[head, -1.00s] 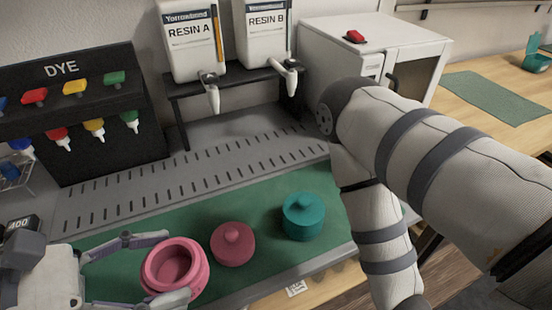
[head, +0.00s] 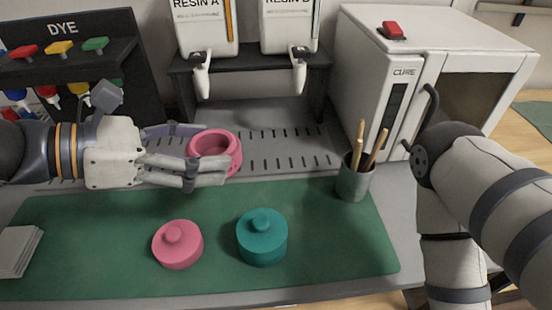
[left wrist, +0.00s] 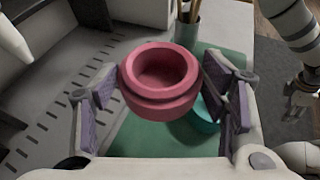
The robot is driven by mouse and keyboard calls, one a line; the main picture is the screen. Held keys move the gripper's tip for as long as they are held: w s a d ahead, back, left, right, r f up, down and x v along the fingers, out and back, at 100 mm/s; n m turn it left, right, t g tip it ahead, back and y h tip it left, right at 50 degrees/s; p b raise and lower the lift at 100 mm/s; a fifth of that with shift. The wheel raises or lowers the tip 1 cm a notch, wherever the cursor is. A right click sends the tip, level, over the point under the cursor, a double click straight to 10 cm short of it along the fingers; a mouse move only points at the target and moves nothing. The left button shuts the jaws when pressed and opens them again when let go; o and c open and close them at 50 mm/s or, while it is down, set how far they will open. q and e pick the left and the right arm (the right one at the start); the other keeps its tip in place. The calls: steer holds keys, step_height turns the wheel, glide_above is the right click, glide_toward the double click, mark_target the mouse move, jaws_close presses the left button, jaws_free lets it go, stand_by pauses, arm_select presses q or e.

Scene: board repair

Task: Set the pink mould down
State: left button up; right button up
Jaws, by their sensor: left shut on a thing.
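The pink mould (head: 234,152) is an open round pot with a thick rim. My left gripper (head: 205,160) comes in from the left and is shut on it, with a finger on either side. In the left wrist view the mould (left wrist: 160,100) sits upright between the fingers, its hollow empty. It appears held above the bench, over the slotted metal strip behind the green mat (head: 330,225). A pink knobbed lid (head: 178,245) and a teal lidded pot (head: 262,240) stand on the mat. My right arm shows at right, but its gripper does not.
A grey cup (head: 354,182) with wooden sticks stands at the mat's back right. The white cure box (head: 400,85) is behind it. Resin dispensers (head: 205,30) and the dye rack (head: 75,60) line the back. The slotted strip (head: 285,150) right of the mould is clear.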

arm_select(q)
steer(key=w+d+f+b, duration=0.3)
steer(key=w+d+f, duration=0.15)
steer(key=w, duration=0.35)
glide_above(249, 164)
steer(key=f, duration=0.5)
steer(key=shift+s+b, duration=0.25)
steer(key=shift+b, duration=0.15)
steer(key=shift+w+f+b, duration=0.15)
steer(key=shift+f, duration=0.7)
steer(key=shift+w+f+b, duration=0.1)
steer(key=shift+f+b, duration=0.05)
steer(key=shift+f, duration=0.7)
arm_select(e)
steer(key=s+f+g, duration=0.1)
steer(key=s+f, duration=0.3)
steer(key=shift+f, duration=0.35)
arm_select(q)
steer(key=shift+d, duration=0.1)
steer(key=shift+f, duration=0.25)
steer(key=o, duration=1.2)
steer(key=shift+r, duration=0.1)
arm_select(e)
steer(key=shift+f, duration=0.1)
arm_select(q)
steer(key=shift+o, duration=0.2)
